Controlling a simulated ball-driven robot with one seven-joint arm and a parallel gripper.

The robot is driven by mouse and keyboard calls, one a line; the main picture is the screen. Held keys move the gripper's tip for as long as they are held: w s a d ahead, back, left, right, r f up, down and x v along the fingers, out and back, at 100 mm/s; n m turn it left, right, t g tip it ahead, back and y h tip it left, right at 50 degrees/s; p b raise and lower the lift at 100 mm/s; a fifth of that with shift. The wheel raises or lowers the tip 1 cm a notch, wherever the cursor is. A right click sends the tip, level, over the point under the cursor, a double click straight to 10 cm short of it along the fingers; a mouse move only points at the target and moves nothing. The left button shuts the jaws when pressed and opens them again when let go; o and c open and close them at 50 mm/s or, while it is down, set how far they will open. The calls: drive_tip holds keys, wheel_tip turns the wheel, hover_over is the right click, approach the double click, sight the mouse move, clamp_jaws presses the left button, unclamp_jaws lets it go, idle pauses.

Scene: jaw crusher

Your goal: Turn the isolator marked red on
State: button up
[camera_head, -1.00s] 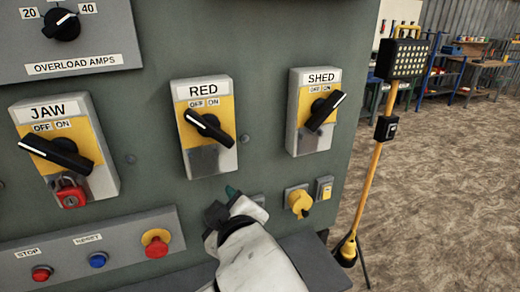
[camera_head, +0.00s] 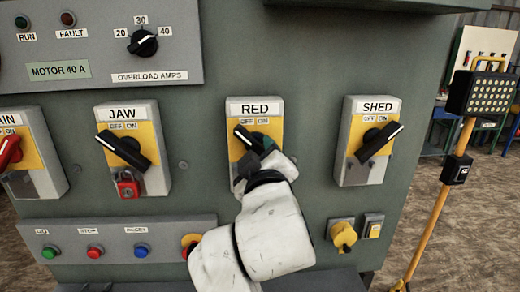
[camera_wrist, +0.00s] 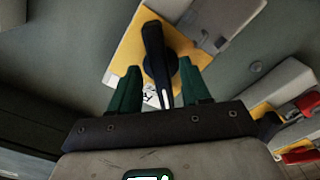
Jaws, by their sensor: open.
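The RED isolator (camera_head: 255,108) is a grey box with a yellow plate marked OFF and ON, in the middle of the panel in the head view. Its black handle (camera_head: 244,133) has a white line and points to the upper left, at the OFF side. My gripper (camera_head: 256,160) is at the handle and hides its lower right part. In the wrist view the black handle (camera_wrist: 153,45) lies between the two green fingers of my open gripper (camera_wrist: 160,70). Gaps show on both sides of the handle near its white-lined tip.
The JAW isolator (camera_head: 115,113) with a red padlock (camera_head: 128,186) is to the left, and the SHED isolator (camera_head: 365,107) to the right. A row of push buttons (camera_head: 94,251) is below left. A yellow key-like knob (camera_head: 343,235) is below right.

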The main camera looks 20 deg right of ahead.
drive_tip(key=shift+w+d, duration=0.2)
drive_tip(key=shift+w, duration=0.5)
drive_tip(key=shift+c, duration=0.3)
clamp_jaws()
